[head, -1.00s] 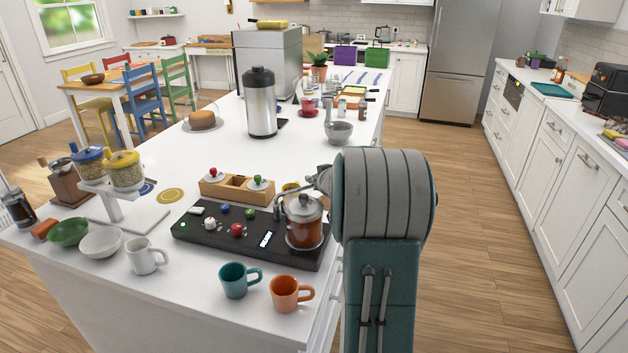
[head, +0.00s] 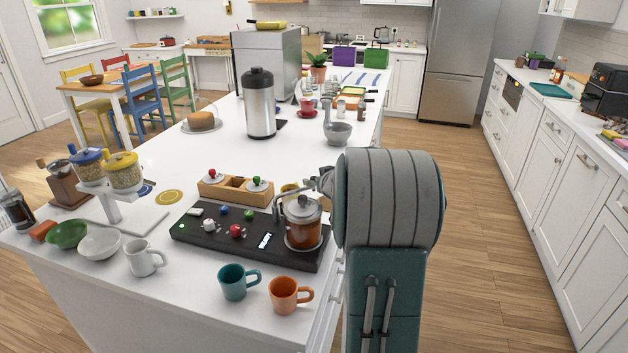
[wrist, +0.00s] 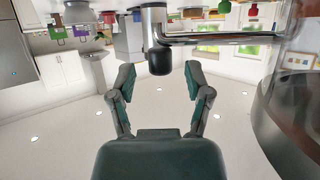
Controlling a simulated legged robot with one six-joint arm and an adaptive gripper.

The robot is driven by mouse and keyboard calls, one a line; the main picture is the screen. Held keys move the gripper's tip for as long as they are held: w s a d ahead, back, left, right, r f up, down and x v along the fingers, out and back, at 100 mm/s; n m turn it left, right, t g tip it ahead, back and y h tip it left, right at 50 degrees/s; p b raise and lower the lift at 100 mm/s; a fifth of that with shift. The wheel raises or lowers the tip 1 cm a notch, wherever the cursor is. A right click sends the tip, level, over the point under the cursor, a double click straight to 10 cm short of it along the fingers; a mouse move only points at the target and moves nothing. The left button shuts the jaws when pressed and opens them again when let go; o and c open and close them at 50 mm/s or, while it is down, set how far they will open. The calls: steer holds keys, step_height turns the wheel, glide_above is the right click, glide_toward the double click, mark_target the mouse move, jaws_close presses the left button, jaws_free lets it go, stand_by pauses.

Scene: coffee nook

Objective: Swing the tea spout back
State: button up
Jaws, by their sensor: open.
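The tea spout (wrist: 160,58) shows in the wrist view, which looks upside down. It is a shiny metal pipe running in from the right to a dark rounded end. My gripper (wrist: 161,78) is open and empty, and the spout's dark end shows between its fingertips. No contact is visible, and I cannot tell the depth between them. In the head view, the glass tea jar (head: 302,230) with brown tea stands on the black base (head: 190,232). Curved grey metal shows at its top beside my arm; I cannot tell whether it is spout or gripper.
A teal mug (head: 232,282) and an orange mug (head: 284,295) stand in front of the base. A wooden holder (head: 225,196) with red- and green-knobbed items is behind it. The counter's right edge runs beneath my arm, with open floor (head: 470,230) beyond.

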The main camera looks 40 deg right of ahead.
steer(key=v, duration=1)
steer(key=shift+f, duration=0.15)
steer(key=shift+w+d, duration=0.1)
steer(key=shift+d, duration=0.05)
steer(key=c, duration=0.7)
steer(key=w+d+m+t+y, duration=0.1)
steer(key=d, duration=0.1)
steer(key=w+d+m+t+y, duration=0.1)
steer(key=w+m, duration=0.1)
steer(key=w+d+f+m+t+y, duration=0.1)
steer(key=d+m, duration=0.1)
steer(key=shift+w+d+y, duration=0.25)
steer(key=shift+d+y, duration=0.1)
steer(key=shift+y, duration=0.05)
jaws_close()
steer(key=d+f+m+t+y, duration=0.2)
steer(key=d+f+m+y, duration=0.2)
steer(key=d+m+y, duration=0.15)
steer(key=w+a, duration=0.6)
